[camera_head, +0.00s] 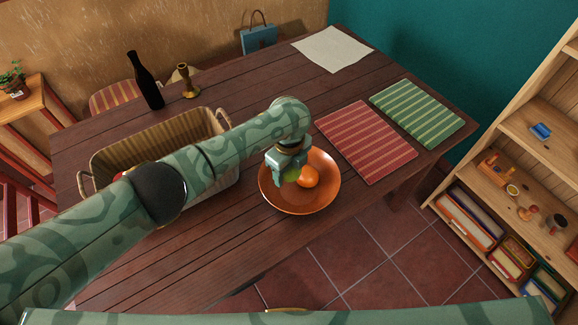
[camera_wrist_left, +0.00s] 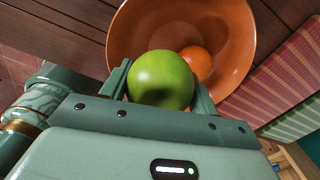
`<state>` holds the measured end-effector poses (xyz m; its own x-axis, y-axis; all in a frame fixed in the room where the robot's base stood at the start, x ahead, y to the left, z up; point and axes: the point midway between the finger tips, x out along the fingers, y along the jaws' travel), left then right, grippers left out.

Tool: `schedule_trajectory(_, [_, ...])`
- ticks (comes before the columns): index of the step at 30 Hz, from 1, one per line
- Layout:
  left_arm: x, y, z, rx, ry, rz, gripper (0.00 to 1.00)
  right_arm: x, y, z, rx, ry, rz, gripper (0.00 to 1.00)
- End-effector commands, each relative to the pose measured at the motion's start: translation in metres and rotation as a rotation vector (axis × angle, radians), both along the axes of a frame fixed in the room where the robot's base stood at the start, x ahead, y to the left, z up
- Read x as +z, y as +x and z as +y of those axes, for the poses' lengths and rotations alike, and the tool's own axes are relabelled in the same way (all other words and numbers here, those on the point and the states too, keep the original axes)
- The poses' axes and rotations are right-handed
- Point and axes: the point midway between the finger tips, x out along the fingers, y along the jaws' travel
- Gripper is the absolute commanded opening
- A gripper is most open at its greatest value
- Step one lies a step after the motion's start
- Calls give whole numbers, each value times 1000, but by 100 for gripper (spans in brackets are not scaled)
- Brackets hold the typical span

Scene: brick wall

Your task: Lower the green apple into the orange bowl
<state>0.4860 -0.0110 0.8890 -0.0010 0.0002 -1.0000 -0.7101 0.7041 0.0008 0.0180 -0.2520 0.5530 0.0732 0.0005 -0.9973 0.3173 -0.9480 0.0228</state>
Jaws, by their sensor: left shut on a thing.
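The orange bowl (camera_head: 315,197) stands on the dark wooden table near its front edge, with an orange fruit (camera_head: 308,177) inside. My left gripper (camera_head: 290,176) is over the left part of the bowl, shut on the green apple (camera_head: 292,174), which is mostly hidden by the fingers in the head view. In the left wrist view the apple (camera_wrist_left: 161,80) sits between the two fingers, in front of the bowl (camera_wrist_left: 236,50) and partly covering the orange (camera_wrist_left: 197,63). I cannot tell whether the apple touches the bowl or the orange. My right gripper is not in view.
A wicker basket (camera_head: 150,143) lies left of the bowl, partly behind my left arm. A red striped mat (camera_head: 366,141) and a green striped mat (camera_head: 417,112) lie to the right.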

Motion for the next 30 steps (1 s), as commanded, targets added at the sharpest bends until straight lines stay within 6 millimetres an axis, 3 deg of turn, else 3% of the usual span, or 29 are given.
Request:
schedule_trajectory(24, [-51,-1,0,0,1,3,33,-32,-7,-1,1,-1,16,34])
schedule_trajectory(30, [-54,-3,1,1,4,7,33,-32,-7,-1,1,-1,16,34])
